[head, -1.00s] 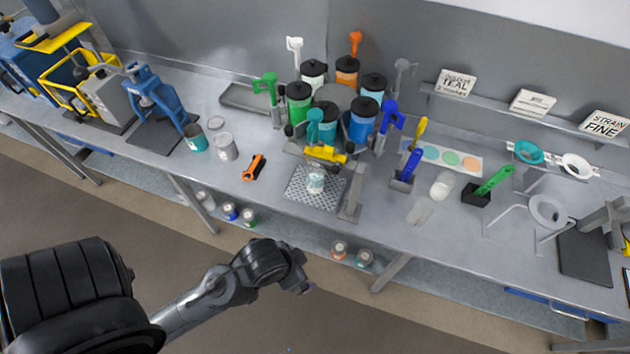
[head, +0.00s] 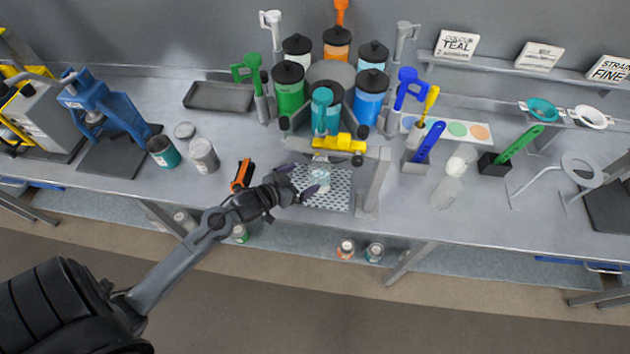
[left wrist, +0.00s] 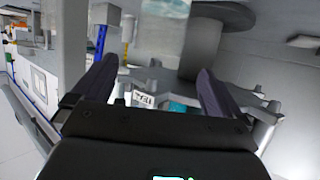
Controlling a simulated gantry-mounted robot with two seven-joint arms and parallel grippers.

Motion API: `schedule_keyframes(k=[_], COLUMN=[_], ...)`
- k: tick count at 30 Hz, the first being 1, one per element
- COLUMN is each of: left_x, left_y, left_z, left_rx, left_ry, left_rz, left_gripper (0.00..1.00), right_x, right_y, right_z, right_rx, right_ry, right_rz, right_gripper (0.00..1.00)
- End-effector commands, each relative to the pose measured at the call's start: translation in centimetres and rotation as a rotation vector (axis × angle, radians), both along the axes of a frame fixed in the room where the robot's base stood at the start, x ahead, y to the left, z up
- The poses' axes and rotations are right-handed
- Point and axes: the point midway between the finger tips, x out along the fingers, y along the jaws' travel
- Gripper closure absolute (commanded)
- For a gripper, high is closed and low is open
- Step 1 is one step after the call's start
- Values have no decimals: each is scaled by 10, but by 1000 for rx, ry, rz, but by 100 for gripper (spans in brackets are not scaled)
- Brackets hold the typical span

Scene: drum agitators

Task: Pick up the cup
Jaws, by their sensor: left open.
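The cup (head: 320,176) is small, clear and pale. It stands on the perforated drip plate (head: 338,200) under the dispenser's yellow valve (head: 340,143) in the head view. My left gripper (head: 298,181) is open at the left of the cup, with its dark fingers pointing toward it. In the left wrist view the two fingers (left wrist: 158,85) are spread apart with nothing between them. A pale, see-through shape beyond them at the top looks like the cup (left wrist: 160,32). I cannot tell whether a finger touches it. My right gripper is out of view.
Dispenser posts, such as the grey right leg (head: 374,182), stand close around the plate. An orange-handled tool (head: 242,175) lies beside my left wrist. Grey can (head: 204,156) and teal can (head: 163,152) stand further left. Colored canisters (head: 289,90) stand behind.

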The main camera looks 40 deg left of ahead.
Motion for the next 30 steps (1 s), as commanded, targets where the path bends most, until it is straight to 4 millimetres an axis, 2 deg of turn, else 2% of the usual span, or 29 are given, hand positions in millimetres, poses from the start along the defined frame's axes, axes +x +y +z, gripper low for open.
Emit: schedule_keyframes(k=[9, 19, 30], left_x=[39, 59, 98], left_y=[-2, -3, -5], left_z=[-14, -21, -35], left_rx=[0, 1, 1], left_ry=[-7, -6, -6], left_rz=[0, 0, 0], left_gripper=[0, 0, 0], right_x=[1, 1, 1], right_y=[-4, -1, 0], right_z=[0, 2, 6], right_rx=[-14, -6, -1], right_ry=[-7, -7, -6], right_rz=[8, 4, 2], right_gripper=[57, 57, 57])
